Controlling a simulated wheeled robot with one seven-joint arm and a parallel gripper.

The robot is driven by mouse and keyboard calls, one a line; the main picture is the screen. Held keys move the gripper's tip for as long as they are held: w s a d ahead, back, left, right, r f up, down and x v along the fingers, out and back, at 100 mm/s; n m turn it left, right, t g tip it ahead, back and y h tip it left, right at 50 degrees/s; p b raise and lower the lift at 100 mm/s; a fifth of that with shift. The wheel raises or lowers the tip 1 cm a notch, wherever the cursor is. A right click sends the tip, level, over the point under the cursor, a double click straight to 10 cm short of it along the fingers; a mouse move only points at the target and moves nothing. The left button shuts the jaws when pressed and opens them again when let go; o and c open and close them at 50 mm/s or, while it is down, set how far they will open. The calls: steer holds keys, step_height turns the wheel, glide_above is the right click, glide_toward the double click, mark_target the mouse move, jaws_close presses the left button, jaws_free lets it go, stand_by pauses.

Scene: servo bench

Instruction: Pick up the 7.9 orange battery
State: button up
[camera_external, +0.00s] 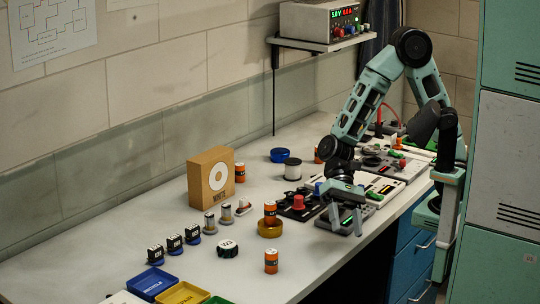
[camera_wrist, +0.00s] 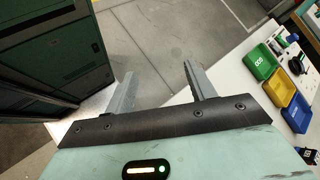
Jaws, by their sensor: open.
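Several orange batteries stand on the bench in the external view. One battery (camera_external: 271,261) is alone near the front edge. Another battery (camera_external: 270,209) stands on or in an amber ring (camera_external: 269,229). A third battery (camera_external: 240,173) is beside the cardboard box, and one more (camera_external: 318,156) is partly hidden farther back. I cannot read which is marked 7.9. My gripper (camera_external: 346,218) is low over the bench's front edge, right of the batteries. In the wrist view my gripper (camera_wrist: 158,70) has its fingers apart with nothing between them; no orange battery is clear there.
A cardboard box (camera_external: 211,178) stands behind. Dark modules with a red knob (camera_external: 298,202) lie just left of my gripper. Blue (camera_external: 152,281) and yellow (camera_external: 183,294) trays are at the front left. A power supply shelf (camera_external: 318,43) is on the wall. Bare bench surrounds the front battery.

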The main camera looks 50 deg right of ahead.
steer(key=w+a+m+y+b, duration=0.2)
steer(key=w+a+m+y, duration=0.3)
steer(key=a+m, duration=0.15)
steer(key=m+t+y+b, duration=0.1)
steer(key=m+t+y, duration=0.3)
steer(key=m+y, duration=0.15)
glide_above(268, 258)
steer(key=d, duration=0.3)
steer(key=shift+w+f+h, duration=0.1)
steer(key=shift+f+h, duration=0.35)
steer(key=shift+f, duration=0.1)
steer(key=shift+w+f+m+t, duration=0.15)
steer(key=shift+f+m+t, duration=0.1)
steer(key=shift+m+t, duration=0.05)
step_height(268, 258, down, 7)
steer(key=shift+a+r+b, duration=0.1)
steer(key=shift+b, duration=0.3)
steer(key=shift+s+a+r, duration=0.15)
steer(key=shift+a, duration=0.55)
steer(key=shift+s+a+r, duration=0.1)
steer(key=shift+a, duration=0.6)
steer(key=c, duration=1.1)
